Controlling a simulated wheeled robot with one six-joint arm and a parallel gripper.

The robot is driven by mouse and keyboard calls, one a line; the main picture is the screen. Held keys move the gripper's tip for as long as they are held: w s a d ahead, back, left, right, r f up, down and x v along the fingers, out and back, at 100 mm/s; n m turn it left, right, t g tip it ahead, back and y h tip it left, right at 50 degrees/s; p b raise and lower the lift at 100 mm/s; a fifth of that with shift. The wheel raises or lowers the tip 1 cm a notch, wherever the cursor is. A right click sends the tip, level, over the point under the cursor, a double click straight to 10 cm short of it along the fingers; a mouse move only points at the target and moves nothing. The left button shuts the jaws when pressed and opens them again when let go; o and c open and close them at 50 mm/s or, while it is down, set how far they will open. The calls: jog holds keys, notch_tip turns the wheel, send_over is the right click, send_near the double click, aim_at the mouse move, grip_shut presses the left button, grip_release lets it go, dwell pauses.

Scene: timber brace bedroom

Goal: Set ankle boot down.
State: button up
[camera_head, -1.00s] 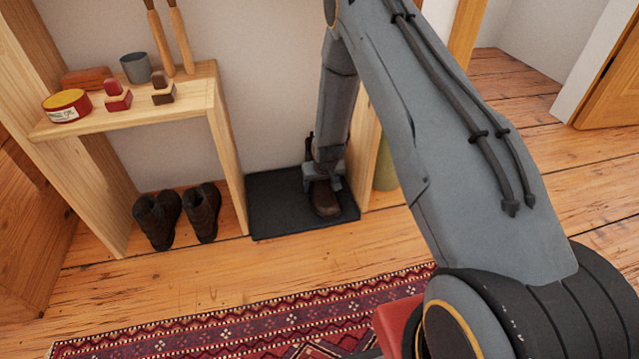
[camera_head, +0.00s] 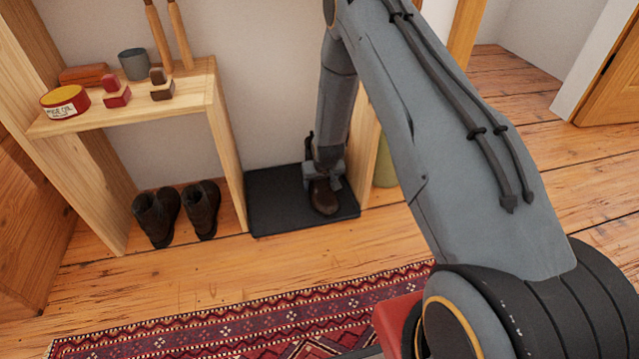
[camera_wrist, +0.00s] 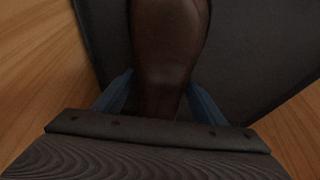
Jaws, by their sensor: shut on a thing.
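The brown ankle boot (camera_head: 323,198) is at the right part of a dark mat (camera_head: 272,203) between two wooden uprights. My gripper (camera_head: 324,178) points down and is shut on the boot's upper part. In the wrist view the boot (camera_wrist: 168,50) runs up the middle, toe away, between my two blue-grey gripper fingers (camera_wrist: 160,95). The dark mat (camera_wrist: 255,45) shows behind it. The boot looks upright and very near or on the mat; I cannot tell whether the sole touches it. My gripper hides the boot's top.
A pair of dark boots (camera_head: 178,213) stands left of the mat, under a wooden shelf (camera_head: 130,112) with a tin (camera_head: 65,102), brushes and a grey cup (camera_head: 135,65). A wooden upright (camera_head: 367,150) is close right of my gripper. A red patterned rug (camera_head: 240,315) lies in front.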

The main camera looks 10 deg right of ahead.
jog(key=o, duration=1.7)
jog(key=shift+f, duration=0.1)
jog(key=shift+o, duration=0.2)
